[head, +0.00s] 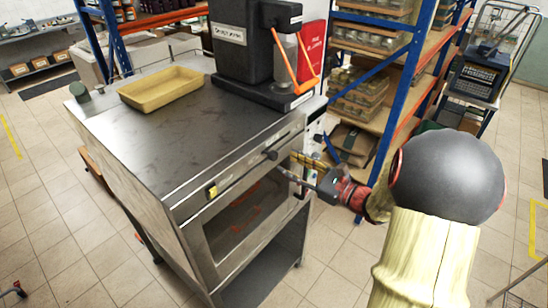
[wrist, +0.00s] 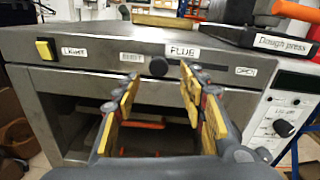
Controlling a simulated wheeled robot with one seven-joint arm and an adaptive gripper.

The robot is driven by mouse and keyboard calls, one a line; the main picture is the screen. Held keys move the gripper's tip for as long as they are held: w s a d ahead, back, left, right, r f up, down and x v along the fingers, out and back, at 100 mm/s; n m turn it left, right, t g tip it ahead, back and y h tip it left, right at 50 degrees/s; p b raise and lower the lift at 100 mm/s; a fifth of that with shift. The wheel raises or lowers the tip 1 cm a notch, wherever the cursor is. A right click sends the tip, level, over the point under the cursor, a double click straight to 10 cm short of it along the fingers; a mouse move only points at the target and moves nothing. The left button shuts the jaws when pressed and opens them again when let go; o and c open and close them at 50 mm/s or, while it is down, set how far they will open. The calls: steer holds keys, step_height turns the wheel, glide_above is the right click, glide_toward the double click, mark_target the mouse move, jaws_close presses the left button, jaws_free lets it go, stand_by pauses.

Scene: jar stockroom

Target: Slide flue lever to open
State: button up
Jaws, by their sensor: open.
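The flue lever is a dark round knob (wrist: 158,66) on a slot in the oven's upper front panel, under a label reading FLUE. The knob is near the left end of the slot, beside a small blurred label. A label that seems to read OPEN is at the slot's right end. In the head view the knob (head: 271,155) stands out from the panel. My gripper (wrist: 160,80) is open and empty, with yellow-padded fingers pointing at the panel. The knob appears between the fingertips, slightly above them, apparently without contact. In the head view my gripper (head: 288,168) is just right of the knob.
The steel oven (head: 180,125) carries a yellow tray (head: 162,90) and a black dough press (head: 250,50) with an orange handle. A yellow switch (wrist: 45,49) is at the panel's left. A control panel with a dial (wrist: 283,128) is at the right. Shelving stands behind.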

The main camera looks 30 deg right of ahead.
mark_target(276, 157)
steer(key=x, duration=0.7)
steer(key=shift+w+a+p, duration=0.1)
steer(key=shift+p, duration=0.3)
steer(key=shift+c, duration=0.4)
jaws_close()
